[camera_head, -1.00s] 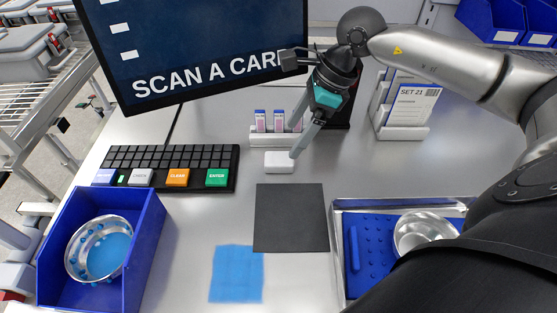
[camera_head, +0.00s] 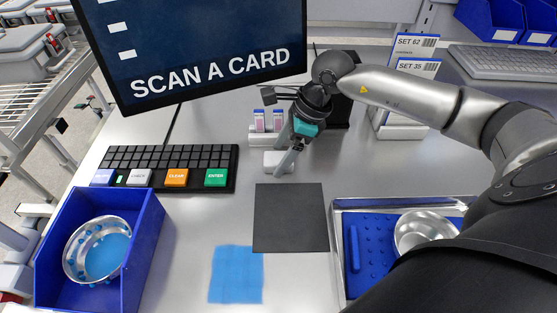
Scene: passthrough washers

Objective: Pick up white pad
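The white pad (camera_head: 270,160) is a small white block lying flat on the grey table, just behind the black mat. My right gripper (camera_head: 281,161) points down at it, with one finger crossing in front of the pad's right part. The other finger is farther back, and its tip is partly hidden. The fingers look spread apart. I cannot tell whether they touch the pad, which still rests on the table. My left gripper is not in view.
A rack with pink-labelled vials (camera_head: 259,121) stands right behind the pad. The black mat (camera_head: 290,217) and blue cloth (camera_head: 236,274) lie in front. A keyboard (camera_head: 170,160) and blue bin (camera_head: 146,235) are left. A metal tray (camera_head: 338,262) is right; card holders (camera_head: 402,131) stand behind.

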